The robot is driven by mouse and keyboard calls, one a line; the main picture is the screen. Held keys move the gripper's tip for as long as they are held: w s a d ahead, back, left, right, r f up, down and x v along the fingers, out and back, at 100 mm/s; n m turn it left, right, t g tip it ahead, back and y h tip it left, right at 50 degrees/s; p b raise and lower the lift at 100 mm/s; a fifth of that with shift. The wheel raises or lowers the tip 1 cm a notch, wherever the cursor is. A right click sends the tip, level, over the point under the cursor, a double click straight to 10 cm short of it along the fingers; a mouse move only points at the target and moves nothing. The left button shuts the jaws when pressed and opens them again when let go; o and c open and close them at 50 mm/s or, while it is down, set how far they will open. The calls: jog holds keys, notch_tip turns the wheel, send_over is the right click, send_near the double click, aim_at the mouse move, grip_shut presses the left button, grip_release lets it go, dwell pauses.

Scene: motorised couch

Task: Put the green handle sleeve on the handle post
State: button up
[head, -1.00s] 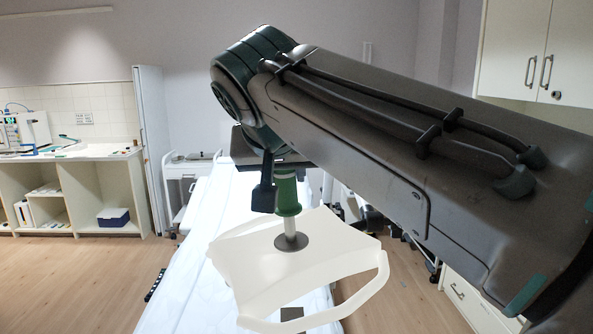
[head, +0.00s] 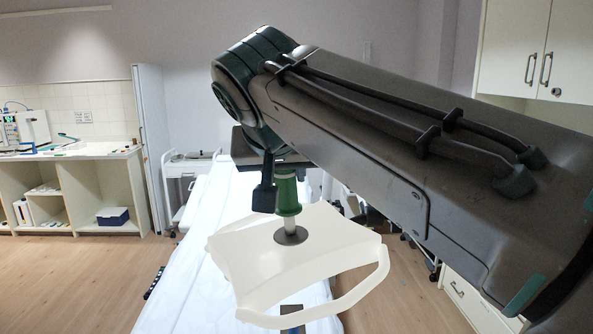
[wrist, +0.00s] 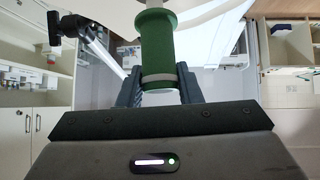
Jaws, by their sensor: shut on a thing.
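The green handle sleeve (head: 287,194) is upright at the end of my arm in the head view. It also shows in the wrist view (wrist: 156,48), with a pale band near my gripper. My gripper (wrist: 159,88) is shut on the sleeve's near end, a finger on each side; in the head view my arm hides most of it. The silver handle post (head: 290,224) stands on a dark round base (head: 291,236) on a white panel, in line below the sleeve's flared lower rim. I cannot tell whether the post's top is inside the sleeve.
The white panel (head: 245,255) has a looped side rail (head: 352,298) and stands over the pale couch (head: 200,205). A dark block hangs close to the sleeve's left. A white trolley (head: 190,170) stands behind; open floor (head: 80,280) lies at the left.

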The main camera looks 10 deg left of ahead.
jog(key=shift+f, duration=0.3)
dwell(0.5)
jog(key=o, duration=1)
jog(key=shift+o, duration=0.2)
jog(key=a+v, duration=0.1)
jog(key=v, duration=1.2)
jog(key=shift+s+d+r, duration=0.25)
jog(key=shift+s+d, duration=0.05)
jog(key=shift+d, duration=0.25)
